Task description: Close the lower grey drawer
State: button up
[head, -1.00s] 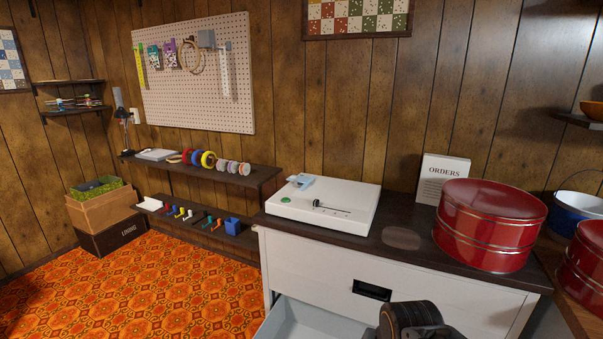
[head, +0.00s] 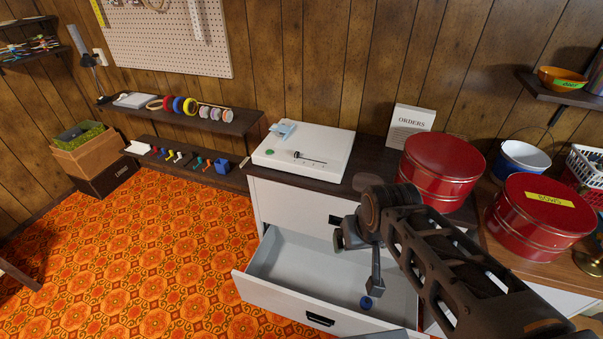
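The lower grey drawer (head: 278,302) is pulled well out from the pale cabinet (head: 285,207), below a shut upper drawer. Its front has a dark recessed handle (head: 320,320). Its inside is mostly empty, with a small blue round item (head: 366,302) near the front right. My arm comes in from the lower right and reaches over the drawer's right part. My gripper (head: 375,287) points down over the drawer, close to the blue item in the picture. I cannot tell whether they touch, or whether the gripper is open or shut. My arm hides part of the drawer's right side.
On the cabinet top are a white boxy device (head: 305,150), an ORDERS card (head: 410,122) and a red tin (head: 440,170). Another red tin (head: 540,215) stands on the wooden counter at right. The patterned floor (head: 150,250) left of the drawer is clear.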

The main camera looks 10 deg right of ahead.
aim_at(299, 277)
jog(key=u, duration=0.05)
jog(key=k, duration=0.3)
jog(key=z, duration=2.1)
jog(key=k, duration=0.9)
jog(key=u, duration=1.2)
jog(key=i, duration=0.5)
